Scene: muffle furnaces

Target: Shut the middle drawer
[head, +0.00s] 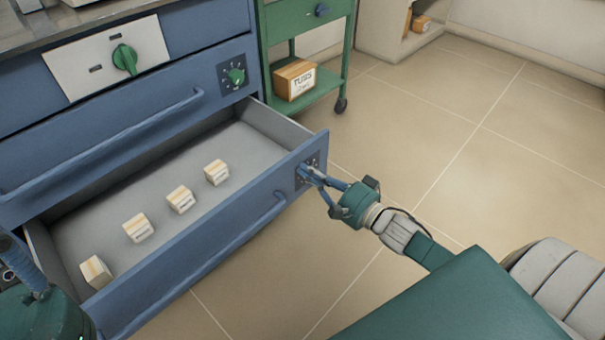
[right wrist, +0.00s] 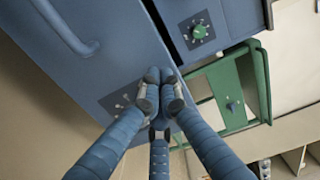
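The open drawer (head: 237,232) of the blue cabinet is pulled well out, below a shut drawer front (head: 120,140) with a bar handle. It holds several wooden blocks with labels, one (head: 216,172) being the farthest right. Its front has a long handle (head: 250,222) and a dial plate (head: 311,160) at the right end. My right gripper (head: 304,173) is at that dial plate. In the right wrist view its fingertips (right wrist: 160,88) are close together at the drawer front; they hide whatever knob is there. My left gripper (head: 30,268) is partly visible at the lower left, its fingertips unclear.
A green cart (head: 303,18) on wheels stands right of the cabinet, with a wooden box (head: 295,80) on its lower shelf. A pale shelf unit (head: 392,35) is at the back. The tiled floor (head: 450,130) in front and right is clear.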

